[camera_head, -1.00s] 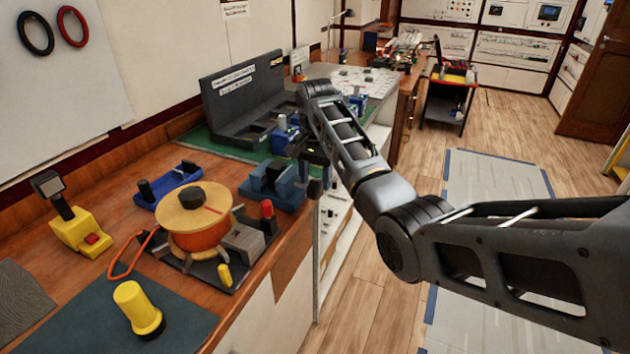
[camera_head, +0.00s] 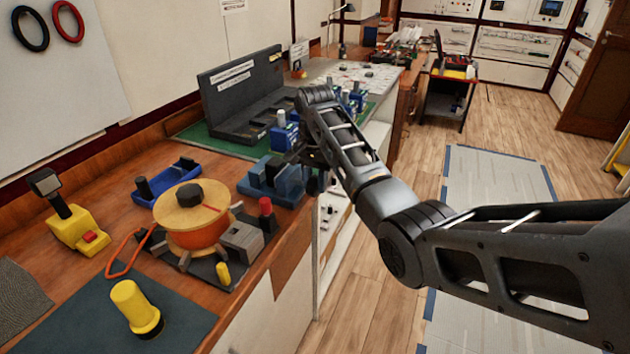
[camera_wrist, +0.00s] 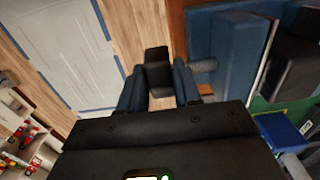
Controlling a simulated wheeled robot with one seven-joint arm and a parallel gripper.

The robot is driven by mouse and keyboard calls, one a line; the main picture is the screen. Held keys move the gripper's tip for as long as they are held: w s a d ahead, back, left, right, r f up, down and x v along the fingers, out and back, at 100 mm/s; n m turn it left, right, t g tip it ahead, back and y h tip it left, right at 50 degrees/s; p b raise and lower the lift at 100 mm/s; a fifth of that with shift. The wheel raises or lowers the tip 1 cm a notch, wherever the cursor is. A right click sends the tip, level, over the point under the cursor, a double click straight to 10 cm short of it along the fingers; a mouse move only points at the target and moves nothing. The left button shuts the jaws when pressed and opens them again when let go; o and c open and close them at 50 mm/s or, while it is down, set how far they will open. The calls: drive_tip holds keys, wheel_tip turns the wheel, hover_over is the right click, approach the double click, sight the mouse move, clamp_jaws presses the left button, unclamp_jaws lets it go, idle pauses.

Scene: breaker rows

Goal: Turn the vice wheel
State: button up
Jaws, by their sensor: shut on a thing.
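The blue vice (camera_head: 274,181) stands on the wooden bench near its front edge. Its blue body also fills the upper right of the wrist view (camera_wrist: 232,50), with a ridged screw (camera_wrist: 204,65) toward my fingers. My gripper (camera_head: 316,180) is at the vice's right end, beyond the bench edge. In the wrist view my gripper (camera_wrist: 158,92) has its two fingers shut on a dark block-like part, the vice wheel (camera_wrist: 156,65). In the head view my gripper mostly hides the wheel.
A wooden spool with an orange band (camera_head: 194,218) stands left of the vice, with a red-topped post (camera_head: 266,212) close by. A dark grey stand (camera_head: 245,100) sits behind on a green mat. Open floor (camera_head: 365,290) lies right of the bench.

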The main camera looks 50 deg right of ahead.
drive_tip(key=shift+a+h, duration=0.15)
drive_tip(key=shift+h, duration=0.25)
drive_tip(key=shift+c, duration=0.4)
drive_tip(key=h, duration=0.1)
drive_tip(key=t+h, duration=0.1)
drive_tip(key=shift+s+a+f+h, duration=0.1)
drive_tip(key=shift+s+a+h, duration=0.05)
drive_tip(key=shift+a+h, duration=0.15)
drive_tip(key=h+b, duration=0.1)
drive_tip(key=t+h+b, duration=0.1)
drive_tip(key=h, duration=0.1)
drive_tip(key=shift+a+f, duration=0.2)
drive_tip(key=shift+f, duration=0.1)
drive_tip(key=h+b, duration=0.1)
drive_tip(key=b, duration=0.1)
drive_tip(key=t+h+b, duration=0.1)
drive_tip(key=h+b, duration=0.1)
drive_tip(key=shift+s+a+f+t+h, duration=0.1)
drive_tip(key=shift+a+f+t+h, duration=0.05)
drive_tip(key=shift+f+t+h, duration=0.15)
drive_tip(key=h+b, duration=0.1)
drive_tip(key=b, duration=0.2)
drive_tip(key=shift+t+h, duration=0.3)
drive_tip(key=shift+r+h+b, duration=0.1)
drive_tip(key=shift+h+b, duration=0.3)
drive_tip(key=shift+b, duration=0.35)
drive_tip(key=shift+r, duration=0.1)
